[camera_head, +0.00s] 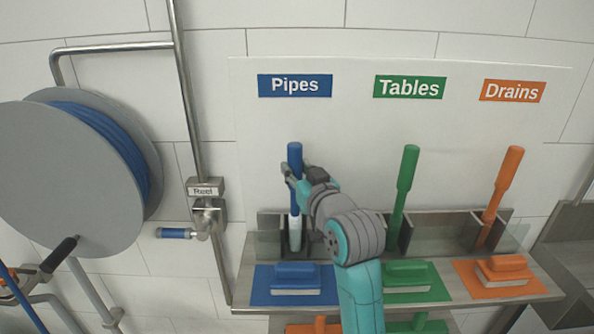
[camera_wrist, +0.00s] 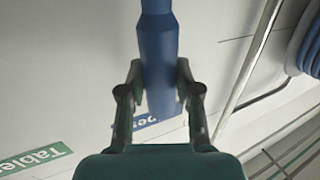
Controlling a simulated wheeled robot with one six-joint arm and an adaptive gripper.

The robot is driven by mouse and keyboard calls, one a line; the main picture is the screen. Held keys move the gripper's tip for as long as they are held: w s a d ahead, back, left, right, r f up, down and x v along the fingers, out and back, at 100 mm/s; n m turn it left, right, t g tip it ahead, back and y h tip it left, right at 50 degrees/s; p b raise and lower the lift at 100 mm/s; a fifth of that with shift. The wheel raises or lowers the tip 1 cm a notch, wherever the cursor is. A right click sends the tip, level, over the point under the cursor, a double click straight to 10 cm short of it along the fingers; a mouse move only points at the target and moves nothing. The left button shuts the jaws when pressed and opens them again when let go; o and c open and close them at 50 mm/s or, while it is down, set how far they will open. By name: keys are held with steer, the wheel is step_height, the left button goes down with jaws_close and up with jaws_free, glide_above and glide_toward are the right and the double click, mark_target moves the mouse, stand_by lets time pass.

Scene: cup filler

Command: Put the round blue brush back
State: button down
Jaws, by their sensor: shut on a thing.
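The round blue brush (camera_head: 295,157) stands about upright below the blue Pipes sign (camera_head: 295,85). Its lower part is white and reaches down into the leftmost part of the wall holder (camera_head: 268,222). I cannot tell whether its lower end rests on anything. My gripper (camera_head: 297,178) is shut around the blue handle, below its top end. In the wrist view the blue handle (camera_wrist: 157,40) runs between the two fingers (camera_wrist: 160,82).
A green brush (camera_head: 403,190) and an orange brush (camera_head: 500,195) stand in the holder to the right. Blue (camera_head: 293,278), green (camera_head: 408,275) and orange (camera_head: 502,268) flat brushes lie on the shelf in front. A hose reel (camera_head: 70,180) and pipe (camera_head: 187,100) are at left.

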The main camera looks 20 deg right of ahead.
steer(key=shift+f, duration=0.25)
steer(key=c, duration=0.8)
jaws_free()
steer(key=shift+r, duration=0.1)
steer(key=shift+s+r, duration=0.1)
steer(key=s+d, duration=0.1)
steer(key=s, duration=1)
steer(key=shift+s, duration=0.4)
